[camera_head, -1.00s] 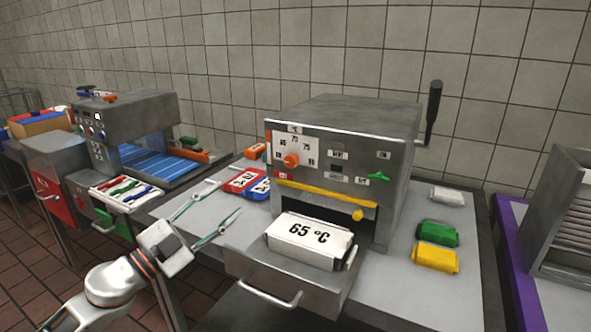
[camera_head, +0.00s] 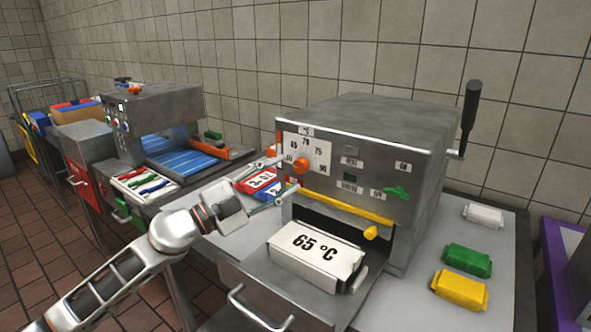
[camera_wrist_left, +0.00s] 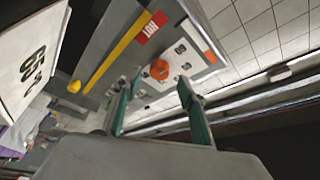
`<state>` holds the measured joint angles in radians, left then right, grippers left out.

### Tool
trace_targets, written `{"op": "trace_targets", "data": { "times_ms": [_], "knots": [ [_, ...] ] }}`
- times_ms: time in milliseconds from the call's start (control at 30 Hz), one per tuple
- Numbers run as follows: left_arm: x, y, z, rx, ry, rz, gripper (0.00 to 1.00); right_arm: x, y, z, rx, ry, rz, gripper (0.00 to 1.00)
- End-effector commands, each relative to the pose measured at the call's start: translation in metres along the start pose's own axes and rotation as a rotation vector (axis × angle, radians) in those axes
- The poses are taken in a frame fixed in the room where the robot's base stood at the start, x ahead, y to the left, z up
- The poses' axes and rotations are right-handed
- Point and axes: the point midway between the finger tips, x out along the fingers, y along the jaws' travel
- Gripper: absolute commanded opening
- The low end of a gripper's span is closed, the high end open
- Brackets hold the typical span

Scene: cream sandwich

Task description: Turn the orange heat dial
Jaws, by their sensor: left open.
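The orange heat dial (camera_head: 301,165) sits on a white scale plate on the front of the grey machine (camera_head: 375,130). The scale has numbers such as 65, 70 and 75 around the dial. My left gripper (camera_head: 282,178) is open, with its fingertips close to the dial, at its left and just below. In the left wrist view the dial (camera_wrist_left: 160,69) lies just beyond the open fingers (camera_wrist_left: 152,88). I cannot tell whether a finger touches it. The right gripper is not in view.
A yellow bar (camera_head: 345,207) and a green switch (camera_head: 397,193) are on the machine's front. White, green and yellow packs (camera_head: 460,290) lie on the right.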

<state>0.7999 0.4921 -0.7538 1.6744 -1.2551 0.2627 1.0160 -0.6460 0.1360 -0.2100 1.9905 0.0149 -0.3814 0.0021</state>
Motion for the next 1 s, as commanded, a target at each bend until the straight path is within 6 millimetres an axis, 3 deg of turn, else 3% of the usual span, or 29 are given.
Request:
{"op": "trace_targets", "data": {
  "times_ms": [233, 600, 633, 767, 1000],
  "knots": [
    [0.032, 0.0, 0.0, 0.0, 0.0, -0.001, 0.41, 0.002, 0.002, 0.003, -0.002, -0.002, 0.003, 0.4],
    [0.038, 0.001, 0.001, 0.0, -0.001, 0.0, 0.41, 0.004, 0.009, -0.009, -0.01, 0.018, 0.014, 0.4],
    [0.038, 0.001, 0.0, 0.0, -0.001, 0.0, 0.39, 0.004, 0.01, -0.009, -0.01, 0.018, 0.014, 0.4],
    [0.038, 0.001, 0.0, 0.0, -0.001, 0.0, 0.05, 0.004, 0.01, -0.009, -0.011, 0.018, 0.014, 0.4],
    [0.038, 0.0, 0.0, 0.005, -0.001, 0.002, 0.03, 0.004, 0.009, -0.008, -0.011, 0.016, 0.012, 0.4]
  ]
}}
